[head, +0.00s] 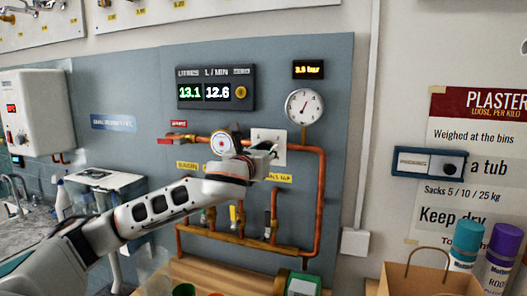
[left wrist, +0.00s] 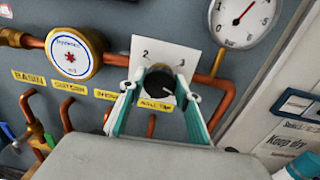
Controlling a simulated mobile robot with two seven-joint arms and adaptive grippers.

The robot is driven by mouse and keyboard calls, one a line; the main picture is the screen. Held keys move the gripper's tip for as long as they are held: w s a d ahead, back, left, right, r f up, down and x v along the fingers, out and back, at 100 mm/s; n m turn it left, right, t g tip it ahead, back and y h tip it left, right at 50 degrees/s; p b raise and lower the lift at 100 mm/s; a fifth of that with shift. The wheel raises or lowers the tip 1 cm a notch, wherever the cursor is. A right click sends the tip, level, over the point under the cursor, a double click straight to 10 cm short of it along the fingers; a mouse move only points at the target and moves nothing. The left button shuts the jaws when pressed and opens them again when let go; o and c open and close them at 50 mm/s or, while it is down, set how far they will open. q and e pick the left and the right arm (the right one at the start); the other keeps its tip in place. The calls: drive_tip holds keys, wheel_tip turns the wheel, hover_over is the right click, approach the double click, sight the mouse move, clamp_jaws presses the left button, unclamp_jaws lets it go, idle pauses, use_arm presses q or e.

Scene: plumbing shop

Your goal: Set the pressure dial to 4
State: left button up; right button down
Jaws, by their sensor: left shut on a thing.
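The pressure dial is a black knob (left wrist: 158,84) on a white plate (left wrist: 146,50) in the left wrist view. The numbers 2 and 3 show on the plate above the knob; its lower part is hidden. My left gripper (left wrist: 160,95) has its teal-lined fingers on either side of the knob and is shut on it. In the head view my left gripper (head: 265,155) covers the lower part of the plate (head: 268,137). A small display (head: 308,69) shows a bar reading of about 3.5, its last digit unclear. My right gripper is in neither view.
A round gauge (head: 304,107) with a red needle sits right of the plate. A round brass-rimmed meter (head: 224,143) sits left on copper pipe (head: 320,200). Valves (head: 240,215) stand below. A paper bag (head: 425,280) and spray cans (head: 500,258) stand at lower right.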

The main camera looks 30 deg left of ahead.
use_arm(q)
drive_tip(key=m, duration=0.5)
drive_tip(key=shift+f, duration=0.1)
drive_tip(key=shift+m, duration=0.4)
drive_tip(key=o, duration=1.1)
drive_tip(key=shift+s, duration=0.1)
drive_tip(key=v, duration=1.2)
